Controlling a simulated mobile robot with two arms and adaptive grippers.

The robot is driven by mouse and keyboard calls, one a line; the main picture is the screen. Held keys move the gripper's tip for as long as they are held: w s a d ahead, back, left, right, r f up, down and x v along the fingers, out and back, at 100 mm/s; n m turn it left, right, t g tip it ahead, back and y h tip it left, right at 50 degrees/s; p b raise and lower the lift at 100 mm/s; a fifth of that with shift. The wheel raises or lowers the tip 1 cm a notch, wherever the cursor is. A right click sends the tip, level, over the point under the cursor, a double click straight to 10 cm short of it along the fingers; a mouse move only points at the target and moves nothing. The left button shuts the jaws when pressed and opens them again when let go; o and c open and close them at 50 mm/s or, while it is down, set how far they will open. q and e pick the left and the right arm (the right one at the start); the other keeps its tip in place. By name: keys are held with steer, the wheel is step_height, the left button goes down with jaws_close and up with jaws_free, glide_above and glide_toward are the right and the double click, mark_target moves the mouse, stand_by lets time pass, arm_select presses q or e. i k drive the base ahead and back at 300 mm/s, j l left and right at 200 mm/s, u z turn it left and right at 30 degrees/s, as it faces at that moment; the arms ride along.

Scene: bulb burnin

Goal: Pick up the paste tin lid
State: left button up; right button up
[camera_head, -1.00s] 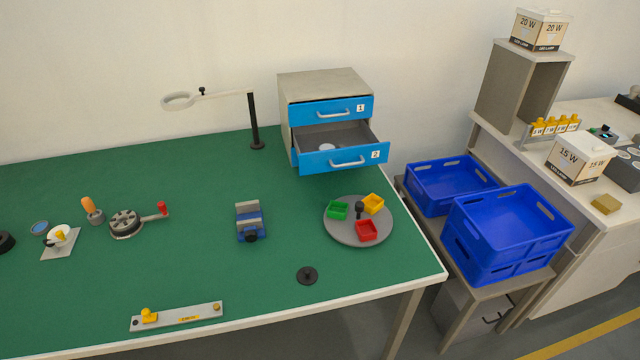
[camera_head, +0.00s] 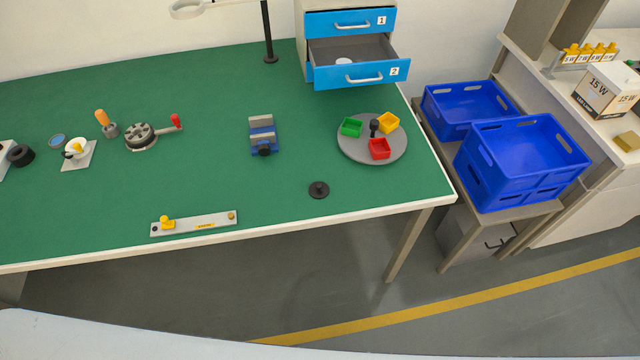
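A flat black disc with a small knob on top (camera_head: 318,189) lies alone on the green mat near the table's front edge. It looks like a lid, but I cannot tell for sure that it is the paste tin lid. A small round tin with a blue-grey inside (camera_head: 57,140) sits at the left of the mat. A round whitish thing (camera_head: 344,61) lies in the open drawer 2 and shows only in part. Neither of my grippers is in view.
A grey turntable (camera_head: 354,148) with red, green and yellow trays stands right of the disc. A blue-and-grey vise (camera_head: 263,136), a crank device (camera_head: 140,135) and a grey bar (camera_head: 190,224) are on the green table (camera_head: 210,180). Blue crates (camera_head: 525,150) stand right. Mat around the disc is clear.

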mark_target(319, 189)
steer(key=j+z, duration=0.4)
steer(key=k+j+z, duration=0.1)
steer(key=j+z, duration=0.3)
steer(key=k+j+z, duration=0.15)
steer(key=j+z, duration=0.3)
